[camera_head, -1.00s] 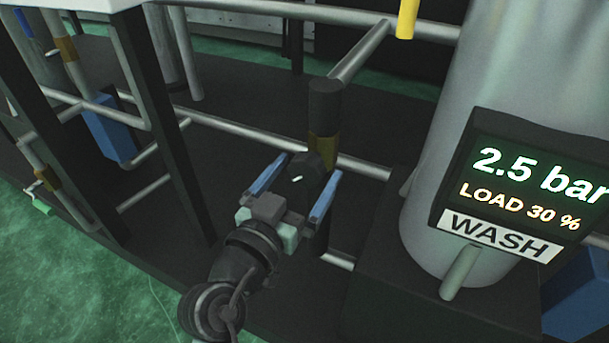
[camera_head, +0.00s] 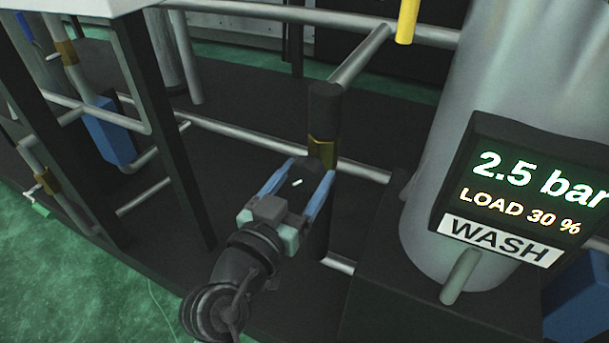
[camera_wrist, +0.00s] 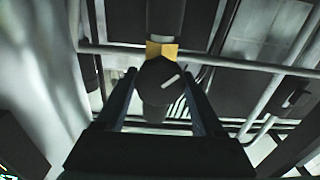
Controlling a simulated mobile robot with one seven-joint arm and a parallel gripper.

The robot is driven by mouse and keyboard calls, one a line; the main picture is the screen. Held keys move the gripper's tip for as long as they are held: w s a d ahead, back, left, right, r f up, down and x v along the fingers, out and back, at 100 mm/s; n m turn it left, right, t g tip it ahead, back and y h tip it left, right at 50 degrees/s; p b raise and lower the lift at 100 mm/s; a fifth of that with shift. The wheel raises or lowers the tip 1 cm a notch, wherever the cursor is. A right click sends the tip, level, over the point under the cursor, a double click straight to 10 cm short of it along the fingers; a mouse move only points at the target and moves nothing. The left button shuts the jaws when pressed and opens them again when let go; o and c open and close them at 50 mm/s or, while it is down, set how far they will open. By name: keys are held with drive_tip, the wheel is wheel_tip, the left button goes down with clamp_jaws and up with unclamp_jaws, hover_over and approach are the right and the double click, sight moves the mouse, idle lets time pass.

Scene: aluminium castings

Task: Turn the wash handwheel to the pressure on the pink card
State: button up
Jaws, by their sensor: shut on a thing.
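The wash handwheel (camera_head: 303,180) is a dark round knob with a short white mark, on a dark vertical pipe with a brass fitting. My gripper (camera_head: 303,183) comes from below and is shut on the handwheel, with one blue finger on each side. The WASH display (camera_head: 525,190) on the right reads 2.5 bar and LOAD 30 %. I see no pink card in these frames.
A large grey tank (camera_head: 455,110) stands behind the display. Pipes run across the back, one with a yellow piece (camera_head: 407,20). A dark upright post (camera_head: 160,130) stands left of my arm. Green floor (camera_head: 90,280) is open at lower left.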

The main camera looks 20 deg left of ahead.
drive_tip(key=n+p, duration=0.3)
drive_tip(key=n, duration=0.1)
drive_tip(key=shift+r, duration=0.1)
drive_tip(key=n+p, duration=0.2)
drive_tip(key=n, duration=0.2)
drive_tip(key=shift+n+p, duration=0.7)
drive_tip(key=shift+n, duration=0.5)
drive_tip(key=o, duration=1.4)
drive_tip(key=shift+s, duration=0.1)
drive_tip(key=s, duration=0.6)
drive_tip(key=s+p, duration=0.1)
drive_tip(key=s, duration=0.5)
drive_tip(key=shift+s+a+p, duration=0.2)
drive_tip(key=shift+s+p, duration=0.1)
drive_tip(key=shift+s, duration=0.1)
